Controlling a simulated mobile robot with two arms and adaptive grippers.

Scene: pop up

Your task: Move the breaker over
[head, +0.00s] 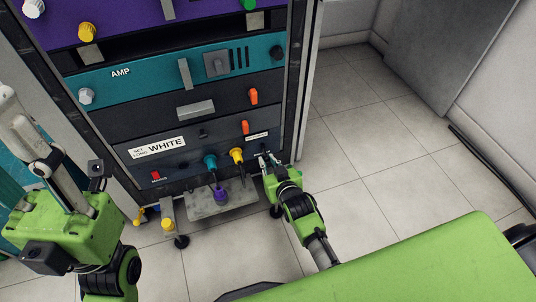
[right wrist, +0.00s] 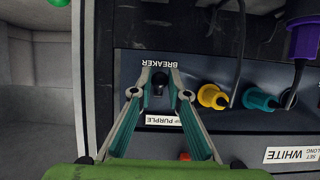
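The breaker (right wrist: 158,82) is a small black switch on the dark panel, beside the printed word BREAKER in the right wrist view, which shows the panel upside down. My right gripper (right wrist: 158,73) is open, with one finger on each side of the breaker. I cannot tell whether the fingers touch it. In the head view my right gripper (head: 268,159) is at the lower right of the rack's front, and the breaker there is small and partly hidden. My left arm's gripper (head: 30,140) is at the far left, away from the panel; its finger opening is unclear.
Beside the breaker are a yellow plug (head: 236,155) and a teal plug (head: 210,160) with cables. A purple plug (head: 221,195) is at the grey tray (head: 195,208) below. Orange handles (head: 253,96) are above. The tiled floor (head: 370,150) to the right is clear.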

